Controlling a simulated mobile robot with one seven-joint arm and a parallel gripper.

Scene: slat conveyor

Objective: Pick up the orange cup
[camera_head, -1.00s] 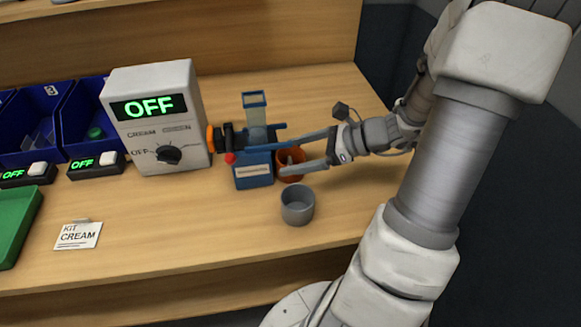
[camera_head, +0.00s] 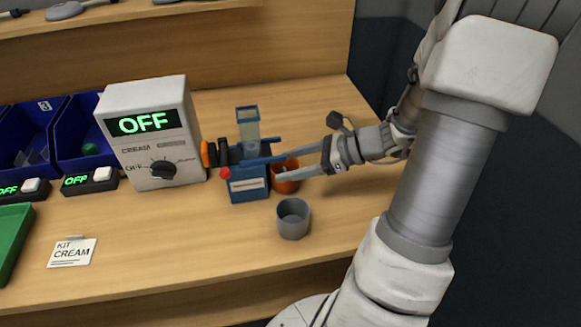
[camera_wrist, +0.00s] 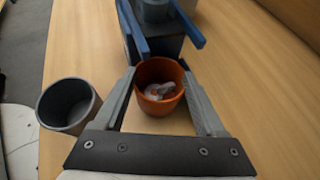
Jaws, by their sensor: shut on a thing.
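The orange cup (camera_head: 287,184) stands on the wooden table, right beside the blue machine. It also shows in the wrist view (camera_wrist: 160,105), upright, with small whitish-grey pieces inside. My gripper (camera_head: 277,169) reaches in from the right, with one finger on each side of the cup. In the wrist view my gripper (camera_wrist: 158,76) is shut on the cup, its fingers against the outer wall. The cup appears to rest at table height; whether its base touches the table is hidden.
The blue machine (camera_head: 248,186) with blue arms stands close to the cup. A grey cup (camera_head: 293,222) stands in front. A white box (camera_head: 152,140) reading OFF, blue bins (camera_head: 85,145), a KIT CREAM card (camera_head: 72,252) and a green tray (camera_head: 12,245) are left. The table's front is mostly clear.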

